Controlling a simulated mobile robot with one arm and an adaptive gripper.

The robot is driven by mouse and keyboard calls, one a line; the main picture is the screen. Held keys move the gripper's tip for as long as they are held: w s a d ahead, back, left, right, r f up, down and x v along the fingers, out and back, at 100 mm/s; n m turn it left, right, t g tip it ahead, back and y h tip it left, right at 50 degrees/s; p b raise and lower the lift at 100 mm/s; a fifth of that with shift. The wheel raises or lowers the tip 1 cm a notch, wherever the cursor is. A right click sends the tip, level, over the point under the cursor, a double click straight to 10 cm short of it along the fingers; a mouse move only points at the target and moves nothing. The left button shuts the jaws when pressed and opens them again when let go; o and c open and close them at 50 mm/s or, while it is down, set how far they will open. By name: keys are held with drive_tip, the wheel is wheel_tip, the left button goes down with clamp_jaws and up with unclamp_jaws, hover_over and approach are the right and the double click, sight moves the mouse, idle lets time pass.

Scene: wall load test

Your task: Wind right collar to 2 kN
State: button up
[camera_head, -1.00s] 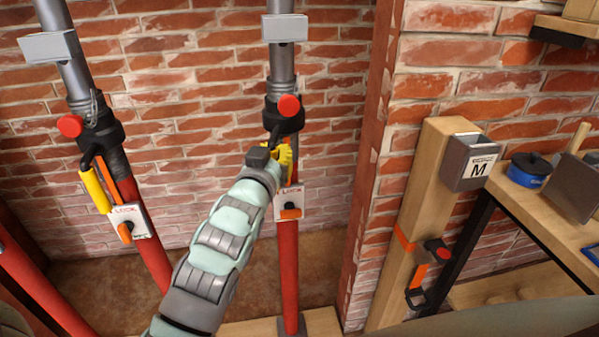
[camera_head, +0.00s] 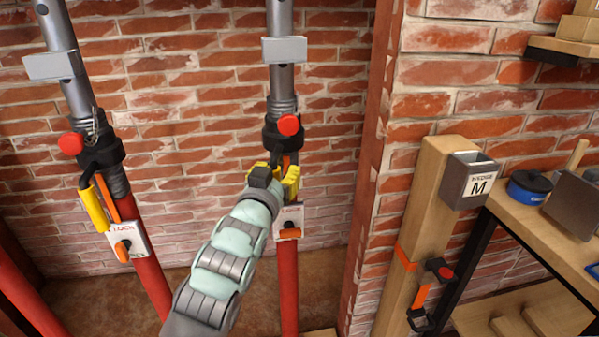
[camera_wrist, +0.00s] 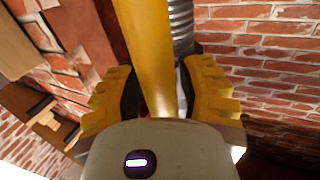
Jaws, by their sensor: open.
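The right prop is a red tube with a grey threaded upper tube. It carries a black collar (camera_head: 283,134) with a red knob (camera_head: 289,125). A white LOCK plate (camera_head: 291,213) with an orange lever (camera_head: 289,233) sits below the collar. My gripper (camera_head: 280,180) with yellow fingers is just below the collar and in front of the prop. In the wrist view my gripper (camera_wrist: 160,95) is open, with a yellow handle (camera_wrist: 150,45) running between its fingers. Grey threads (camera_wrist: 181,22) show behind the handle. My gripper hides most of the handle in the head view.
A left prop has its own collar (camera_head: 100,150), yellow handle (camera_head: 95,207) and LOCK plate (camera_head: 130,240). A timber post (camera_head: 425,195) with a grey WEDGE M box (camera_head: 472,180) and a bench with a blue pot (camera_head: 530,187) stand on the right.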

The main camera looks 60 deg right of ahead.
drive_tip(key=shift+o, duration=1.3)
drive_tip(key=v, duration=1.2)
drive_tip(key=shift+o, duration=0.3)
